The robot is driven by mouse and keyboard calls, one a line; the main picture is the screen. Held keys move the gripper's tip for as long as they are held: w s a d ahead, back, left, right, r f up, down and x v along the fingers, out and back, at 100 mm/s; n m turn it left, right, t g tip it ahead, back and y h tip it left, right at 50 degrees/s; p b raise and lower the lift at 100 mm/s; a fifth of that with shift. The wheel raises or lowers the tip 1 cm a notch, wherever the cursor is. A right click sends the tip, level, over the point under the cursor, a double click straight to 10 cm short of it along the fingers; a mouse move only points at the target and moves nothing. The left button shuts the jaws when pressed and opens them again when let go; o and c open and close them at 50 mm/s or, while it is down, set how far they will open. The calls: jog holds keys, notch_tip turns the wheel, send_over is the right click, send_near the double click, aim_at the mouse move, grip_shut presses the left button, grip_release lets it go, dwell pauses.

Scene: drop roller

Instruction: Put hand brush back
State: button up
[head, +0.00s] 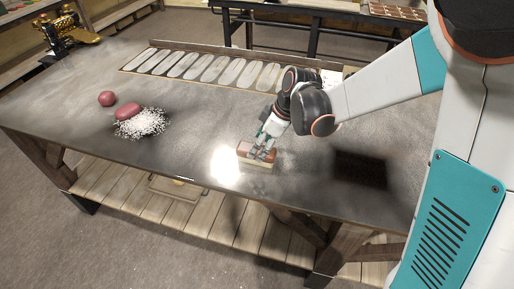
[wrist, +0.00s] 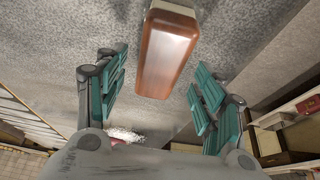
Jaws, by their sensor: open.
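The hand brush (head: 244,149) has a reddish-brown wooden back and pale bristles. It appears to rest on the dark metal table top (head: 200,128), near the front edge. My gripper (head: 264,150) is over the brush, with its fingers at the wooden back. In the wrist view, my gripper (wrist: 157,78) is open, with teal fingers apart on either side. The brush's glossy wooden back (wrist: 168,55) lies between and beyond them, with a visible gap on each side. The bristles are mostly hidden in the wrist view.
A white powder pile (head: 148,124) with a red lump (head: 128,111) lies at the left, beside another red lump (head: 107,98). A row of pale oval slots (head: 200,68) lines the back. A dark rectangular patch (head: 360,168) is right of the brush.

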jog(key=p+v, duration=0.1)
jog(key=v, duration=0.7)
jog(key=shift+p, duration=0.35)
jog(key=s+d+r+m+t+h, duration=0.2)
jog(key=s+d+r+m, duration=0.2)
jog(key=s, duration=0.5)
jog(key=s+d+r+m+t+h, duration=0.2)
jog(key=s+d+r+m, duration=0.3)
jog(key=s+d+m, duration=0.3)
jog(key=shift+s+m+t, duration=0.8)
jog(key=shift+s+m, duration=0.2)
jog(key=shift+s, duration=0.05)
jog(key=shift+f, duration=0.1)
notch_tip(320, 180, down, 3)
jog(key=b, duration=0.3)
jog(key=shift+f, duration=0.2)
